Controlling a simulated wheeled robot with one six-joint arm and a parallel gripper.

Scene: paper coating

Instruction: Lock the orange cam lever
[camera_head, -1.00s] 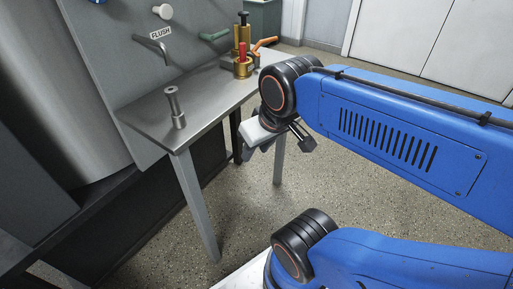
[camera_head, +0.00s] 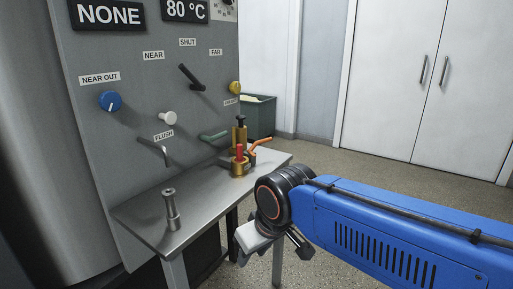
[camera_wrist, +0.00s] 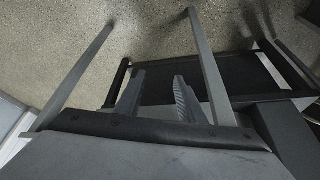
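The orange cam lever (camera_head: 261,145) sticks out to the right of a brass fitting (camera_head: 238,167) at the far right end of the steel table. The fitting carries a red part (camera_head: 239,152), and a dark-topped brass post (camera_head: 240,133) stands behind it. The lever slants up to the right at its tip. My gripper (camera_head: 273,252) hangs below the wrist, in front of the table's right side, lower than the tabletop and apart from the lever. In the wrist view my gripper's two ridged fingers (camera_wrist: 158,94) are spread with nothing between them. The lever is not recognisable there.
The steel table (camera_head: 200,195) bears a grey metal post (camera_head: 171,209) at its near left. The panel behind has a blue knob (camera_head: 110,101), a FLUSH handle (camera_head: 153,148), a green handle (camera_head: 213,136) and a black lever (camera_head: 191,78). Open floor lies to the right.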

